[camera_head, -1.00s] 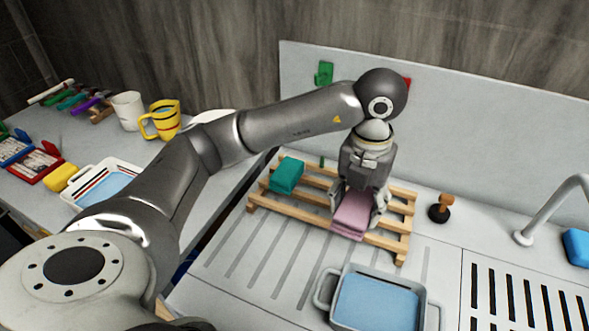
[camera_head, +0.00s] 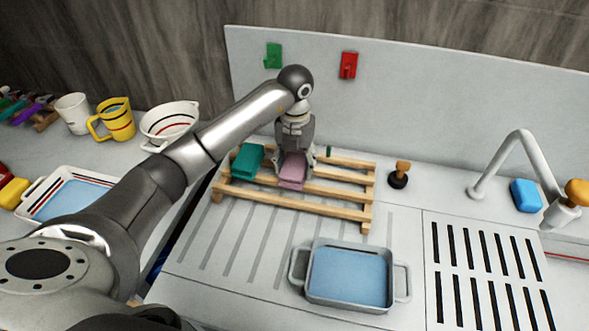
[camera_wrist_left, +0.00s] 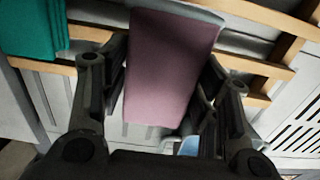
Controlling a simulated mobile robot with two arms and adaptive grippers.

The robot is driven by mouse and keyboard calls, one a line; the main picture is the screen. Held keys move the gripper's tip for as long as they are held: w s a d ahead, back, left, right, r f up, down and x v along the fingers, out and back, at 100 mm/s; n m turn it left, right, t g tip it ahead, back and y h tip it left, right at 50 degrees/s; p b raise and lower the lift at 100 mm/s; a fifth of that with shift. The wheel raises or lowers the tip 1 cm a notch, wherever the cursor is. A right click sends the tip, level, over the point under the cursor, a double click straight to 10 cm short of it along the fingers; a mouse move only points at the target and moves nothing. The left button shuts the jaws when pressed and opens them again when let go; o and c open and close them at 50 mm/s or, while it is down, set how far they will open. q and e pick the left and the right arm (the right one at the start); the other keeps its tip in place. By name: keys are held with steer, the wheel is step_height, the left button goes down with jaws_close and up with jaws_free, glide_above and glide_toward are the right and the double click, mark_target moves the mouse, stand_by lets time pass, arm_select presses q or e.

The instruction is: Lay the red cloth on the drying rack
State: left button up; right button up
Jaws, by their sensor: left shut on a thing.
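A folded pinkish-mauve cloth (camera_head: 292,170) is held in my left gripper (camera_head: 294,166) at the wooden drying rack (camera_head: 335,209), just right of a folded green cloth (camera_head: 248,160) that lies on the rack. In the left wrist view the pinkish cloth (camera_wrist_left: 170,70) is between the two fingers (camera_wrist_left: 165,98), with rack slats around it. Whether it rests on the slats, I cannot tell. No plainly red cloth shows. My right gripper is not in view.
A grey tub of blue water (camera_head: 350,248) stands in front of the rack. Green (camera_head: 273,56) and red hooks (camera_head: 348,65) are on the back panel. The right half of the rack is bare.

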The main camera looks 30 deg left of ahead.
mark_target(294, 172)
arm_select(q)
step_height(294, 172, down, 3)
steer(key=shift+w+a+f+p, duration=0.1)
steer(key=shift+a+p, duration=0.05)
steer(key=shift+p, duration=0.75)
steer(key=shift+f, duration=0.15)
steer(key=shift+f, duration=0.25)
steer(key=o, duration=0.9)
steer(key=shift+r, duration=0.1)
